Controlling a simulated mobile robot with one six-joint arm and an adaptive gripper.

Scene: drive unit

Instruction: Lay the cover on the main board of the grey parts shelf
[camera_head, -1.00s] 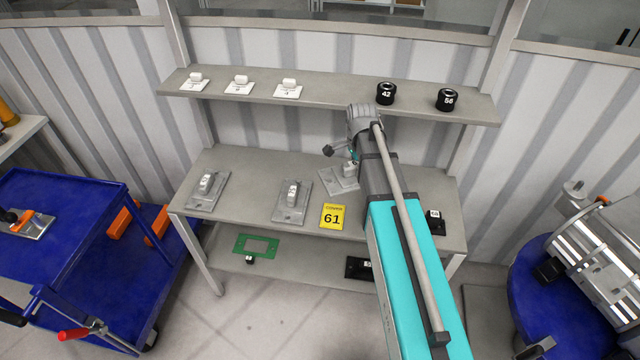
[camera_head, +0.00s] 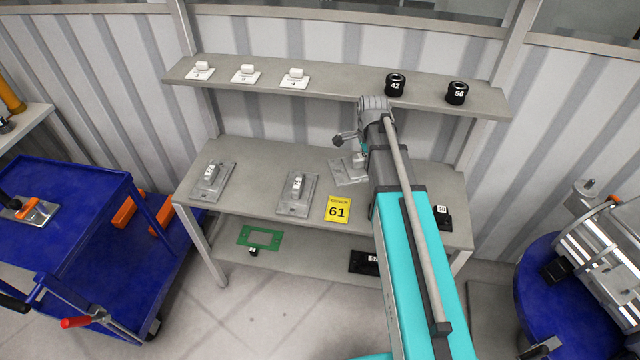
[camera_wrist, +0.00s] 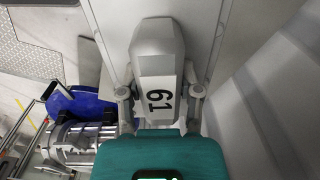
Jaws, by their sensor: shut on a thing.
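The cover (camera_head: 348,172) is a grey plate with a raised handle block. It is at the back of the main board (camera_head: 262,158) of the grey parts shelf, right of centre, and looks slightly turned. I cannot tell whether it touches the board. My gripper (camera_head: 352,146) is above it, partly hidden by my arm. In the wrist view my gripper (camera_wrist: 158,92) is shut on the cover's handle block (camera_wrist: 157,65), which bears the number 61. A yellow card (camera_head: 337,209) marked 61 lies at the board's front edge.
Two similar grey covers stand on the board, at the left (camera_head: 213,180) and middle (camera_head: 297,192). The upper shelf (camera_head: 340,90) holds white pieces and black knobs. A blue cart (camera_head: 65,205) is at left, a blue round stand (camera_head: 570,290) at right.

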